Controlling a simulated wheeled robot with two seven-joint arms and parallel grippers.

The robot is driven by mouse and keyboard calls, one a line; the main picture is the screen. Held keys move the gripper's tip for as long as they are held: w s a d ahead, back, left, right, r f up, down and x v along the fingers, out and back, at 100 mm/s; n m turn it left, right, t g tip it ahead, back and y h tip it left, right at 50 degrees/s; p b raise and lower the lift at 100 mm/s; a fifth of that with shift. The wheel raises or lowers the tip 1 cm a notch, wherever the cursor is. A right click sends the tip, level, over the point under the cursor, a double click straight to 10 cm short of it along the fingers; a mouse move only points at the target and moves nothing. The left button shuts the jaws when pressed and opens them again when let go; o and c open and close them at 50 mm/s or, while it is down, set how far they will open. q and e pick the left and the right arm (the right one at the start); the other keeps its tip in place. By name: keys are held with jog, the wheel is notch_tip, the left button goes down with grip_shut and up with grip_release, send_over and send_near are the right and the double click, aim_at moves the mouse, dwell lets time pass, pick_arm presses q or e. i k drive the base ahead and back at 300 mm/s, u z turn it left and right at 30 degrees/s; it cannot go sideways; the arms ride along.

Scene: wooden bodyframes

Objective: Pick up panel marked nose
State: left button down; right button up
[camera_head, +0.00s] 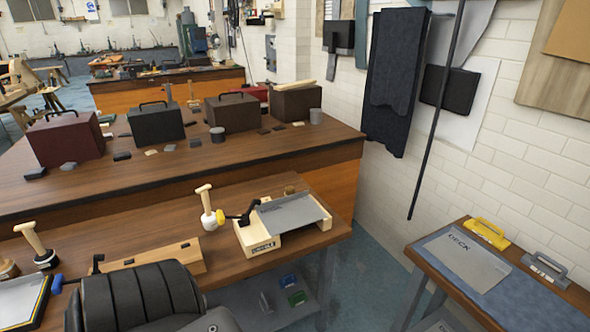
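No panel clearly reads "nose" in the head view. A grey flat panel (292,214) lies on a light wooden fixture (262,243) on the near bench, with a dark clamp at its left. Small dark marks near its left edge are too small to read. A second grey panel (468,268) lies flat on the right-hand table; its dark lettering ends in "CK". Neither of my grippers is in view.
A yellow-handled tool (487,233) and a grey-handled tool (546,270) lie beside the right panel. A wooden mallet (209,208) stands left of the fixture. A black ribbed shape (140,298) blocks the lower left. Toolboxes (232,112) line the bench behind.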

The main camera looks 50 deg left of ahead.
aim_at(279, 216)
jog(key=u, duration=0.45)
jog(key=i, duration=0.75)
jog(key=u, duration=1.4)
jog(key=i, duration=0.65)
jog(key=u, duration=0.6)
